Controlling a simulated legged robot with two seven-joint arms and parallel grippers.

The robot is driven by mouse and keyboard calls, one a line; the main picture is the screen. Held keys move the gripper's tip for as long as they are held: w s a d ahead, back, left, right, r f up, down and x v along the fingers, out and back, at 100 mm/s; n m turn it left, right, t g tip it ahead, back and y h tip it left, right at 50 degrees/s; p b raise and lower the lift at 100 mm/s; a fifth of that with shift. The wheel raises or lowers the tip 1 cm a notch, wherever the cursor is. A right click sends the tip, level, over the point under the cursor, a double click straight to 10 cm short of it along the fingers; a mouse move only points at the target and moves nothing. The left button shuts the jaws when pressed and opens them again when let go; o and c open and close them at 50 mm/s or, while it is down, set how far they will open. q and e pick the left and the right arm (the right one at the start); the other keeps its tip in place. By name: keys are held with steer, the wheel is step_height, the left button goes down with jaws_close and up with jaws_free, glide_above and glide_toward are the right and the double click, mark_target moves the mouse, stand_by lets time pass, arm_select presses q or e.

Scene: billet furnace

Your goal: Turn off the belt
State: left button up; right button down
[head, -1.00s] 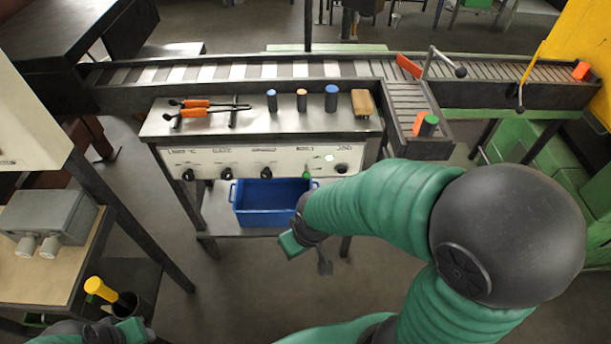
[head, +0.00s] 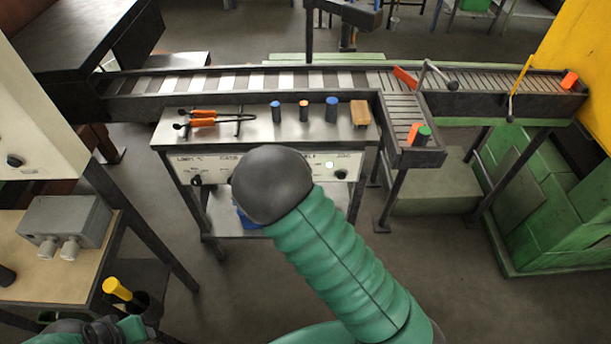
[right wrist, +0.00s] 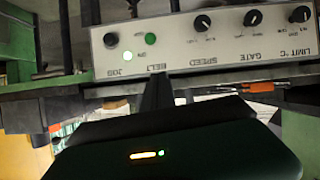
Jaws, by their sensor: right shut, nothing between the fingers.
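The white control panel (head: 350,168) is on the front of the steel bench. In the right wrist view, the panel (right wrist: 225,42) is upside down. The slatted belt (head: 235,82) runs behind the bench. My left gripper (head: 118,328) is partly visible at bottom left.
On the bench are orange-handled tongs (head: 203,118), several capped cylinders and a wooden block (head: 360,113). A blue bin (head: 246,221) is mostly hidden below the panel.

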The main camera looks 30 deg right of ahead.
arm_select(q)
steer(key=shift+s+d+r, duration=0.1)
arm_select(e)
steer(key=shift+d+r, duration=0.35)
steer(key=shift+d, duration=0.05)
arm_select(q)
steer(key=shift+d, duration=0.2)
arm_select(e)
steer(key=shift+w+d+f, duration=0.1)
steer(key=shift+w+d, duration=0.05)
arm_select(q)
steer(key=shift+a+r+p, duration=0.15)
steer(key=shift+r+p, duration=0.5)
steer(key=shift+r, duration=0.05)
arm_select(e)
steer(key=w+d+f, duration=0.4)
steer(key=w+f, duration=0.2)
steer(key=f, duration=0.1)
steer(key=shift+w+d+f, duration=0.35)
steer(key=shift+d+f, duration=0.05)
